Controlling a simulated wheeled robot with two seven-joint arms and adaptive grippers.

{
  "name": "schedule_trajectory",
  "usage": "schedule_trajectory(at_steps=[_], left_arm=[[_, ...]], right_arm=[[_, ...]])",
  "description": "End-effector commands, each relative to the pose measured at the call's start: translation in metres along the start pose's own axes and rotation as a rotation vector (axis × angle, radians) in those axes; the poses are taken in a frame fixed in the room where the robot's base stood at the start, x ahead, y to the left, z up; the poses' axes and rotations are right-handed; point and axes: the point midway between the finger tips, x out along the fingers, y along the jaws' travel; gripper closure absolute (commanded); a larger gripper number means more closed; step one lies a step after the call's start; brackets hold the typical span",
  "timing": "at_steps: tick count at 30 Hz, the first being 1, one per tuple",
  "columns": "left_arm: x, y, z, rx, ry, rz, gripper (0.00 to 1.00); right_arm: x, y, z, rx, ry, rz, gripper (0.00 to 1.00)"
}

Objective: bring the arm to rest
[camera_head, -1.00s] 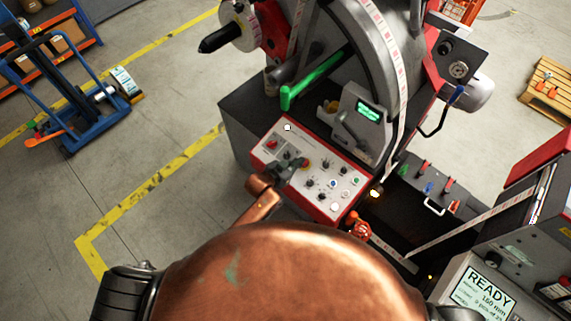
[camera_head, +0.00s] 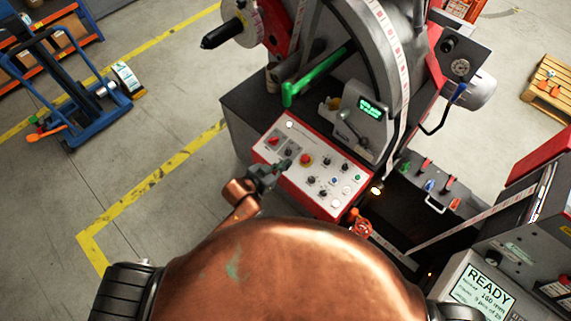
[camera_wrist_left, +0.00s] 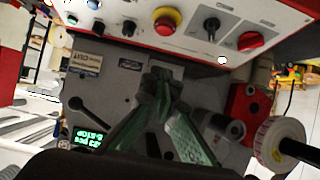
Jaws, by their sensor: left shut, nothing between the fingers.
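My left gripper (camera_head: 274,170) is at the left edge of the control panel (camera_head: 330,200) in the head view, with nothing between its fingers. Its copper-coloured wrist comes up from below. In the left wrist view the gripper's green-grey fingers (camera_wrist_left: 160,78) meet at their tips, shut and empty. The panel's white face (camera_wrist_left: 125,12) lies beyond them at the top, with a red and yellow emergency button (camera_wrist_left: 167,20), a black selector (camera_wrist_left: 211,26) and a red knob (camera_wrist_left: 250,41). My right gripper is not in view.
The label rewinder has a green lever (camera_head: 318,74), a small green-lit display (camera_head: 371,108) and a label strip. A monitor (camera_head: 484,293) at lower right reads READY.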

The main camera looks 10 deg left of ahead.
Motion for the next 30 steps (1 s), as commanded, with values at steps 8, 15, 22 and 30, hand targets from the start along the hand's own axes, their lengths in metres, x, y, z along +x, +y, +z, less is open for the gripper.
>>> schedule_trajectory(at_steps=[8,15,22,30], left_arm=[[0.001,0.000,0.000,0.001,0.001,0.001,1.00],[0.011,-0.012,0.034,-0.017,-0.035,-0.025,1.00],[0.036,-0.055,0.180,-0.087,-0.183,-0.123,1.00],[0.028,-0.080,0.376,-0.174,-0.386,-0.223,1.00]], right_arm=[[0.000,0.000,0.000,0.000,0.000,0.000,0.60],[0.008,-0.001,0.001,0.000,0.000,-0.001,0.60],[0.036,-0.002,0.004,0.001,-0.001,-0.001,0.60],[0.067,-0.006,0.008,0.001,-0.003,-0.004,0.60]])
